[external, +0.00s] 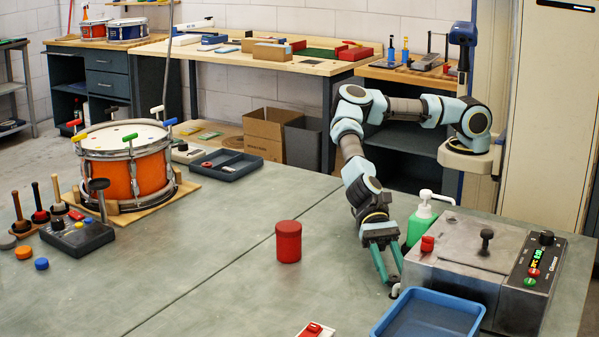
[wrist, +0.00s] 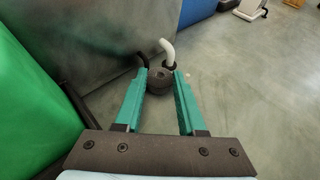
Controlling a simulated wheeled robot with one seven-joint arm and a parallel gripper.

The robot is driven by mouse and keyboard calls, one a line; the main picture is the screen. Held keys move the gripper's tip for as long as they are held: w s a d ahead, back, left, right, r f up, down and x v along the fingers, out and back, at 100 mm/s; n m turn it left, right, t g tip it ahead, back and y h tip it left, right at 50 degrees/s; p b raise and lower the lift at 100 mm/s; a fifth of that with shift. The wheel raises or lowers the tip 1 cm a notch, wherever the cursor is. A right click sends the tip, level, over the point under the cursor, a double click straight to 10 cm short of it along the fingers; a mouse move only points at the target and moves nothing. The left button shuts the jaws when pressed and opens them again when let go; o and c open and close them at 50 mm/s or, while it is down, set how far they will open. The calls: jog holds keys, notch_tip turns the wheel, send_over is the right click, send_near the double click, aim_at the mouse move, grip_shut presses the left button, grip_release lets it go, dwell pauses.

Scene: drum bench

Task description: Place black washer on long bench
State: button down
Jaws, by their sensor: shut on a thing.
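My gripper (external: 386,262) points down at the right of the green-grey table, beside the metal machine. In the wrist view its teal fingers (wrist: 157,82) are closed in on a small dark round piece between their tips, which looks like the black washer (wrist: 157,80). In the external view I cannot make the washer out. Whether it touches the tabletop is hard to tell. The long bench (external: 235,57), with a pale wooden top, stands along the back wall, far from my gripper.
The metal machine (external: 455,250), a green pump bottle (external: 421,222) and a blue tray (external: 430,297) crowd my gripper. A white curved tube (wrist: 168,48) is just beyond the fingertips. A red can (external: 288,242) stands left. Boxes and trays occupy much of the long bench.

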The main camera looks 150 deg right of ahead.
notch_tip(320, 180, up, 17)
jog(key=b, duration=0.2)
jog(key=s+d+f+m+t+h+p, duration=0.1)
jog(key=s+d+f+m+h, duration=0.1)
jog(key=s+f+m+h, duration=0.1)
jog(key=s+d+f+m+t+h+p, duration=0.1)
jog(key=s+d+f+m+h+p, duration=0.1)
jog(key=s+f, duration=0.4)
jog(key=s+d+f+m+t+h+p, duration=0.1)
jog(key=s+d+f+m+h+p, duration=0.1)
jog(key=s, duration=0.4)
jog(key=shift+s+f+m+t+h, duration=0.2)
jog(key=shift+f+m+h, duration=0.25)
jog(key=shift+f+h, duration=0.2)
jog(key=shift+s+f+m+t+h, duration=0.2)
jog(key=shift+f+m+h, duration=0.25)
jog(key=shift+f+h, duration=0.15)
notch_tip(320, 180, up, 17)
jog(key=p, duration=1.7)
jog(key=n+y+b, duration=0.4)
jog(key=y+b, duration=0.1)
jog(key=b, duration=1.4)
send_over(363, 279)
notch_tip(363, 279, down, 11)
jog(key=shift+n+g, duration=0.3)
jog(key=shift+g, duration=0.1)
notch_tip(363, 279, down, 10)
jog(key=shift+r+p, duration=0.2)
jog(key=shift+p, duration=0.7)
